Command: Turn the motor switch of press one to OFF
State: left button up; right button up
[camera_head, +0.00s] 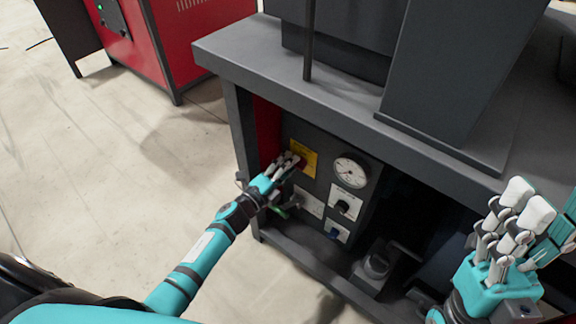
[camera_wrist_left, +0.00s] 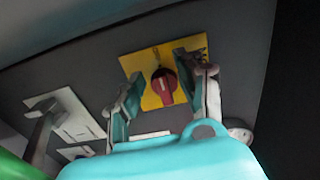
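The motor switch is a red rotary knob (camera_wrist_left: 164,84) on a yellow plate (camera_wrist_left: 147,64) on the front panel of the press (camera_head: 325,155). In the head view the yellow plate (camera_head: 309,160) is partly covered by my left gripper (camera_head: 290,164). In the left wrist view my left gripper (camera_wrist_left: 158,88) has its fingers apart, with the knob showing between them. I cannot tell whether either finger touches the knob. The knob's handle points towards the gripper's palm in that view. My right gripper (camera_head: 541,224) is open and empty at the right, away from the switch.
The press table (camera_head: 270,80) overhangs the panel. A red machine (camera_head: 190,40) stands behind; floor at left is clear.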

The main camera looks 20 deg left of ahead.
pick_arm(q)
jog(key=v, duration=1.2)
